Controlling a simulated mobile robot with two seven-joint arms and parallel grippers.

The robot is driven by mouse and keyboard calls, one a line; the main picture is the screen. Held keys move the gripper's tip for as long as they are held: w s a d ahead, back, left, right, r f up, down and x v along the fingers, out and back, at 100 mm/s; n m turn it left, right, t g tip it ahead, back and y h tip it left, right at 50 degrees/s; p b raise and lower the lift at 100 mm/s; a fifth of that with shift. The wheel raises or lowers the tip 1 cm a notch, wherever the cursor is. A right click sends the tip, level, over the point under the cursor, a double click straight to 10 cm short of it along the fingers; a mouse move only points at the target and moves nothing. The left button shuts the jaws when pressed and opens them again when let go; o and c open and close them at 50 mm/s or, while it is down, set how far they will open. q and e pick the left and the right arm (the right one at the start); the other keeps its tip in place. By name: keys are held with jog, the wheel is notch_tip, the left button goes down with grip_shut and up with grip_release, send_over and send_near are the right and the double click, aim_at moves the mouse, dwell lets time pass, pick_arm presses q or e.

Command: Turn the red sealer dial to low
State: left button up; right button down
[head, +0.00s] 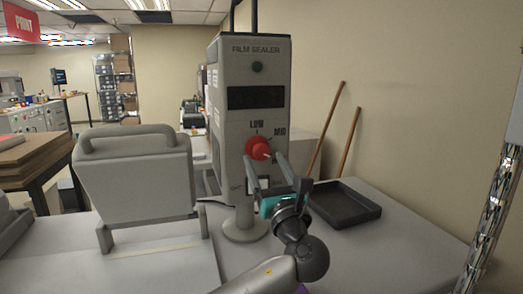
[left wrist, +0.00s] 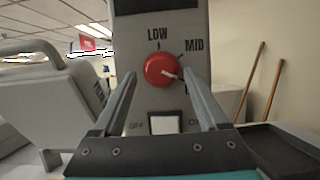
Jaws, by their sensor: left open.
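The red dial (head: 258,148) is on the front of the grey film sealer (head: 229,150). In the left wrist view the red dial (left wrist: 158,70) has a white pointer aimed right and slightly down, below the MID mark. LOW is printed above the dial and MID at its upper right. My left gripper (head: 264,157) is open in front of the sealer. In the left wrist view its fingers (left wrist: 159,74) lie on either side of the dial, with gaps; I cannot tell whether the tips reach its depth. My right gripper is not in view.
A white switch (left wrist: 163,124) sits below the dial, between the fingers. A black tray (head: 345,204) lies on the table right of the sealer. A grey lidded machine (head: 137,178) stands to the left. Two wooden handles (head: 327,130) lean at the wall.

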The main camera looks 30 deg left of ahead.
aim_at(263, 156)
pick_arm(q)
jog(key=shift+x, duration=1.85)
jog(key=shift+f, duration=0.1)
grip_shut()
